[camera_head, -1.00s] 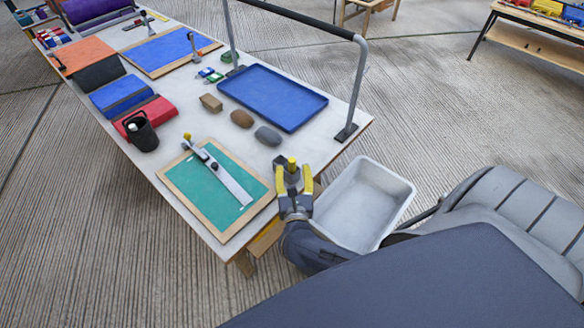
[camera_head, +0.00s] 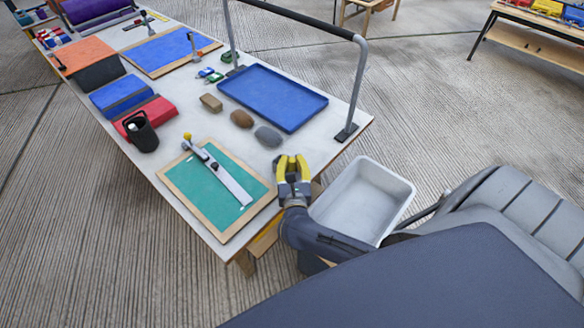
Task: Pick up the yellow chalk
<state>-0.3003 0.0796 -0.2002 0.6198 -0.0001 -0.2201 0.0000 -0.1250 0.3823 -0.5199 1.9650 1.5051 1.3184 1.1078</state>
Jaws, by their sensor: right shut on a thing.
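My right gripper (camera_head: 292,160) is over the near right edge of the table, right of the green board. Its yellow fingers are close together, shut on the yellow chalk. The chalk itself can hardly be told apart from the yellow fingers, and most of it is hidden between them. The grey stand-like piece under the chalk is now covered by the gripper. My left gripper is not in view.
The green board (camera_head: 190,180) with a grey bar lies left of the gripper. A blue tray (camera_head: 272,97), stones and a metal hoop (camera_head: 357,85) stand behind it. A white bin (camera_head: 362,200) is just right of the table.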

